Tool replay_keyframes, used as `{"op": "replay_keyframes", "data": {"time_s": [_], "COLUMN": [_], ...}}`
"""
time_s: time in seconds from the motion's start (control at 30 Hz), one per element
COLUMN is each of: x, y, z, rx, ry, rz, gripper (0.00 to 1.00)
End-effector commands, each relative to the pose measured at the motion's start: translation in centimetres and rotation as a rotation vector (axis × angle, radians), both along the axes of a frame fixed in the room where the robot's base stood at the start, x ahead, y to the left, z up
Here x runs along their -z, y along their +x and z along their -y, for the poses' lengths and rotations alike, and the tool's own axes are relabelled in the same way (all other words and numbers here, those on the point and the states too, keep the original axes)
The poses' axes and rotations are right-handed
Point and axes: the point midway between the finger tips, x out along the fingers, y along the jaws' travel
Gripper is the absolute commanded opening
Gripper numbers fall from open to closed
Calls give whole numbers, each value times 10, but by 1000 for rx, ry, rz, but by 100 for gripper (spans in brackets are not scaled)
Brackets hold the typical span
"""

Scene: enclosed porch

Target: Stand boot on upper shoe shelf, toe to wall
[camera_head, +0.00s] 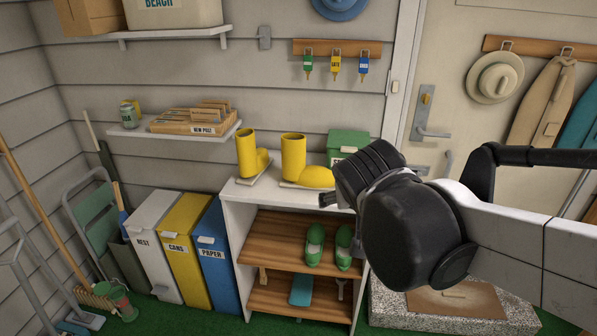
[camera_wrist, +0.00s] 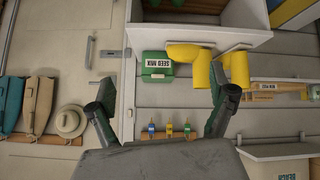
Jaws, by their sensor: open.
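Two yellow boots stand upright on top of a white shoe cabinet (camera_head: 237,192) in the head view. The left boot (camera_head: 248,150) and the right boot (camera_head: 294,153) both have their toes toward the right of the picture. The wrist view is upside down and shows the right boot (camera_wrist: 187,54) and left boot (camera_wrist: 239,68). The upper shelf (camera_head: 275,228) under the cabinet top holds green shoes (camera_head: 315,246) at its right; its left part is bare. My gripper (camera_head: 342,190) is open and empty, at the right boot's toe side; contact cannot be told. Its fingers show in the wrist view (camera_wrist: 158,95).
A green seed mix box (camera_head: 345,141) stands behind my gripper on the cabinet top. The lower shelf (camera_head: 268,296) holds a blue item. Bins (camera_head: 183,250) stand left of the cabinet. A wall shelf (camera_head: 175,133) and key rack (camera_head: 338,49) are above.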

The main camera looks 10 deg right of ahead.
Motion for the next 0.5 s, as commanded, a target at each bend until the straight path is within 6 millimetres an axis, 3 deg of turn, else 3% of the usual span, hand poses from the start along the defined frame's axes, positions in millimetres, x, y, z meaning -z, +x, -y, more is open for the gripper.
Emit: {"op": "replay_keyframes", "data": {"time_s": [0.03,0.23,0.5], "x": [2,-1,4], "y": [17,79,160], "z": [2,8,-1], "rx": [19,95,151], "ry": [-17,-75,-127], "rz": [26,152,346], "gripper": [89,89,89]}}
